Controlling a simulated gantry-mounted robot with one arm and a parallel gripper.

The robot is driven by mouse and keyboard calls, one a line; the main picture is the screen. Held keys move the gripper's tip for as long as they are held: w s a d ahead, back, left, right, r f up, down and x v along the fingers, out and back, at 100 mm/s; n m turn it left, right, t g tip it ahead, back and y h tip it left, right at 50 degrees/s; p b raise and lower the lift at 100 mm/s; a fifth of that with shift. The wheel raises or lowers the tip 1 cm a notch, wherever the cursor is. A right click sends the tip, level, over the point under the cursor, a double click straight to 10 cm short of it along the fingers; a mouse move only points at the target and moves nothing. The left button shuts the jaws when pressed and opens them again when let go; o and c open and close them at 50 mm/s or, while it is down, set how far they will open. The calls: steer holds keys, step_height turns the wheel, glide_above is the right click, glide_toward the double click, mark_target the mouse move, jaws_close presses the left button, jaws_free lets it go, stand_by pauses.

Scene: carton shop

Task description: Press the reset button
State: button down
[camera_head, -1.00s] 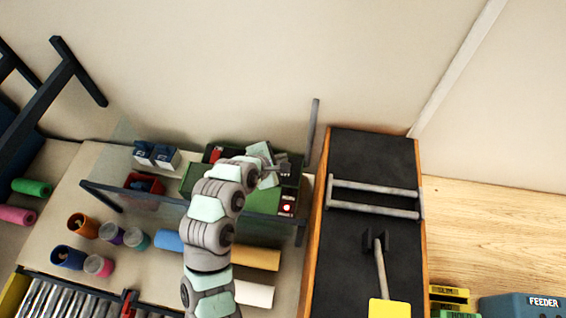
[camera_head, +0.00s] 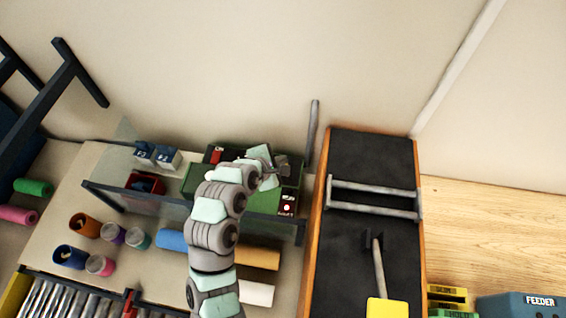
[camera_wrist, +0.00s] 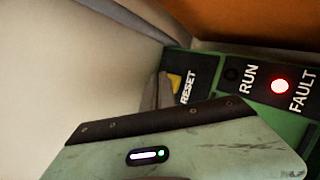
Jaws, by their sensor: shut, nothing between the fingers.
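The reset button (camera_wrist: 173,84) is yellow and sits beside the RESET label (camera_wrist: 188,87) on a green and dark panel in the wrist view. My gripper (camera_wrist: 162,92) is shut and empty, its grey fingers beside the button and partly covering it. I cannot tell whether they touch it. In the head view my gripper (camera_head: 282,166) is over the right end of the green machine (camera_head: 264,201); the button is hidden there by my arm. The red FAULT lamp (camera_wrist: 280,86) is lit and the RUN lamp (camera_wrist: 231,74) is dark.
A clear guard with a dark rail (camera_head: 150,196) stands in front of the machine. A black conveyor (camera_head: 350,260) with a grey bar frame is on the right. A grey post (camera_head: 313,135) rises just right of my gripper. Several coloured rolls lie at left.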

steer(key=shift+f, duration=0.5)
stand_by(0.6)
steer(key=shift+r+p, duration=0.15)
steer(key=shift+p, duration=0.2)
steer(key=shift+r+p, duration=0.8)
steer(key=shift+p, duration=0.25)
step_height(320, 180, up, 5)
steer(key=p, duration=0.5)
